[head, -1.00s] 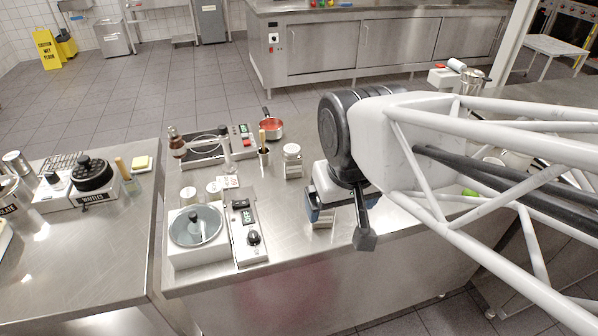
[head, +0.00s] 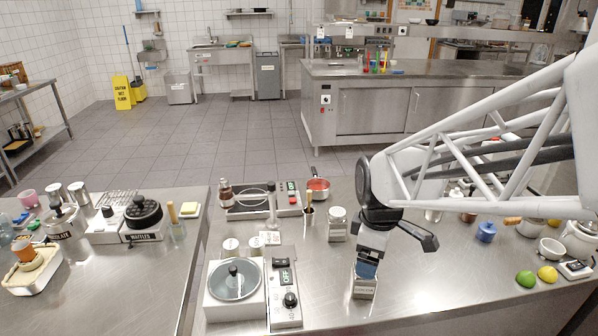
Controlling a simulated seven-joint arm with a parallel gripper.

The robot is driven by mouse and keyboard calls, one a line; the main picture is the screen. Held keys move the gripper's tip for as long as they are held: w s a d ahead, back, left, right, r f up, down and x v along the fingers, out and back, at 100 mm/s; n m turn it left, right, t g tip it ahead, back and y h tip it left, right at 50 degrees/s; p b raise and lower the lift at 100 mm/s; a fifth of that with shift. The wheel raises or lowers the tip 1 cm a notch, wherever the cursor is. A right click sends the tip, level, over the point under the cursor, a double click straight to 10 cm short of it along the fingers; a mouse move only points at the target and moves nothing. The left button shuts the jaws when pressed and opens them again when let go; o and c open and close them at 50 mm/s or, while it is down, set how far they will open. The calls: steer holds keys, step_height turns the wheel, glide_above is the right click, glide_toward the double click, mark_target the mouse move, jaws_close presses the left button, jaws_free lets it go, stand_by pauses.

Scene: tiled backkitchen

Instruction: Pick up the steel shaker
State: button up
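A small steel container with a pale label (head: 364,289) stands near the front edge of the steel counter, directly below my gripper; it looks like the steel shaker. My gripper (head: 367,270) points down, with its bluish fingers at the container's top. The fingers and gripper body hide the upper part of the container. I cannot tell whether the fingers are closed on it or only around it. The container appears upright, and its base looks to be on or very near the counter.
A labelled jar (head: 337,225) stands behind and left of my gripper. A lime (head: 525,279), lemon (head: 547,275) and blue pot (head: 486,232) are at right. Bare counter lies between.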

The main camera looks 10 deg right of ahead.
steer(key=shift+w+d+f+n+g, duration=0.15)
steer(key=shift+w+d+f+n, duration=0.15)
steer(key=shift+w+f+n, duration=0.6)
steer(key=shift+w+d+f+n+g, duration=0.15)
steer(key=shift+w+d+f+n, duration=0.1)
steer(key=shift+w+f+n, duration=0.7)
steer(key=shift+s, duration=0.15)
steer(key=shift+f, duration=1.15)
steer(key=shift+f, duration=0.15)
steer(key=shift+a+f, duration=0.1)
steer(key=shift+f, duration=2.4)
steer(key=c, duration=1.1)
